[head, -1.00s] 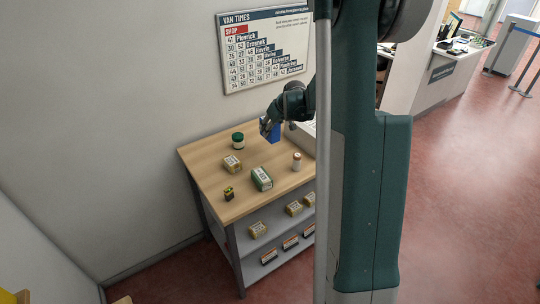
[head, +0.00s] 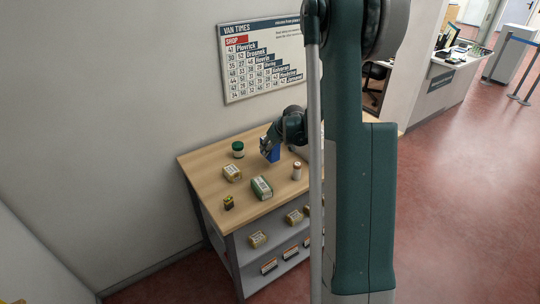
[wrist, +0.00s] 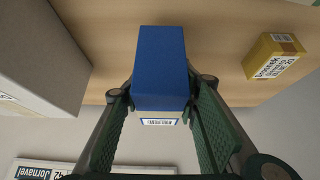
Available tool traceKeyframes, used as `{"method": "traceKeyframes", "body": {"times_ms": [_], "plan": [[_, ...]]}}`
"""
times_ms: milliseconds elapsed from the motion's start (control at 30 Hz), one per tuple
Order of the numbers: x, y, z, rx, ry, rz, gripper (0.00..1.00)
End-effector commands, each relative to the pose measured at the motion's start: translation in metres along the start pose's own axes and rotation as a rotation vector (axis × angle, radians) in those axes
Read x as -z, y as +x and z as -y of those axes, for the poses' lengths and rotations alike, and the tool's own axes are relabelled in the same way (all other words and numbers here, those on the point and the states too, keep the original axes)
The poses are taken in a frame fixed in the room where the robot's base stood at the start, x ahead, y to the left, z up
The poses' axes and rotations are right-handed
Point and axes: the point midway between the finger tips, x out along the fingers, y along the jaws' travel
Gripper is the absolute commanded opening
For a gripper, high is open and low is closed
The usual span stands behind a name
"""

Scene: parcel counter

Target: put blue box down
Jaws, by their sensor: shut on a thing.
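The blue box (head: 273,155) is held in my gripper (head: 267,148) at the back part of the wooden counter top (head: 205,170). In the wrist view the blue box (wrist: 160,68) sits upright between the two green fingers of my gripper (wrist: 160,105), which press on its sides. A label shows at the box's near lower edge. Whether its underside touches the counter top is hard to tell.
In the wrist view a large pale box (wrist: 40,50) is at left.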

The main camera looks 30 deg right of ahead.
Motion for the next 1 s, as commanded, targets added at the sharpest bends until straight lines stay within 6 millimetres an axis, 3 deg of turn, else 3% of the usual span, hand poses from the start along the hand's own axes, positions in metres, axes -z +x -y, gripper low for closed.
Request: {"method": "traceKeyframes", "body": {"times_ms": [367, 733, 1000], "plan": [[-0.001, 0.002, 0.0, 0.0, 0.0, 0.0, 0.15], [-0.018, 0.028, 0.0, 0.0, 0.0, 0.0, 0.15], [-0.021, 0.032, 0.0, 0.0, 0.0, 0.0, 0.15]]}}
